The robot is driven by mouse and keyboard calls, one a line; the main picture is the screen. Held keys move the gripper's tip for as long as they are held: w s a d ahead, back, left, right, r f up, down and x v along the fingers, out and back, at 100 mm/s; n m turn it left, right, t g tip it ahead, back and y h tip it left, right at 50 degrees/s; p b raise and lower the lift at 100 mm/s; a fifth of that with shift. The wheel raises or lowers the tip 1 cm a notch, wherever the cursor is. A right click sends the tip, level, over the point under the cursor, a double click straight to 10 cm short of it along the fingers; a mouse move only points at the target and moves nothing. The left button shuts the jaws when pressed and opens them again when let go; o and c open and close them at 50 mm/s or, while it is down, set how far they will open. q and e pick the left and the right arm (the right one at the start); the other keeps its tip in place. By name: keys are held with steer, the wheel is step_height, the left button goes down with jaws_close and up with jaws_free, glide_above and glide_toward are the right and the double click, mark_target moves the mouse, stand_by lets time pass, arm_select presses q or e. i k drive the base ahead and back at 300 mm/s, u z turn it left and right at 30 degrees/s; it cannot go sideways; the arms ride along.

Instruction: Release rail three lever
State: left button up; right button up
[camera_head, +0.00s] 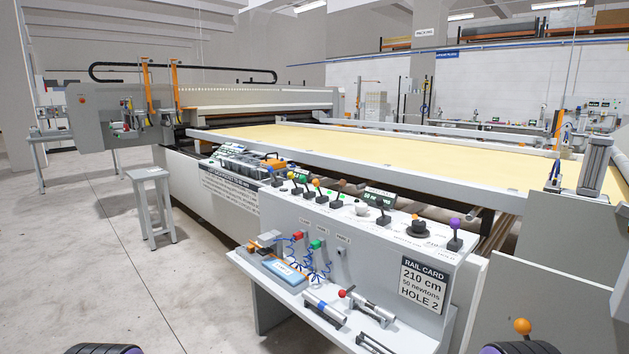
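A row of levers stands on top of the sloped grey control console (380,262). They include a lever with an orange knob (316,184), black levers (337,196) and (383,213), and a lever with a purple knob (455,223) at the right end. A separate orange ball knob (522,326) stands low at the right. The lever labels are too small to read, so I cannot tell which is rail three's. Dark rounded parts of my own body show at the bottom edge. Neither gripper is in view.
A rail card (424,285) on the console front reads 210 cm, 50 newtons, HOLE 2. A lower shelf (268,298) holds tools and blue coiled hoses. Behind lies the yellow quilting bed (390,160). A grey stool (150,192) stands left; the floor (110,260) there is clear.

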mark_target(316, 182)
steer(key=u, duration=0.45)
steer(key=i, duration=1.15)
steer(key=u, duration=0.3)
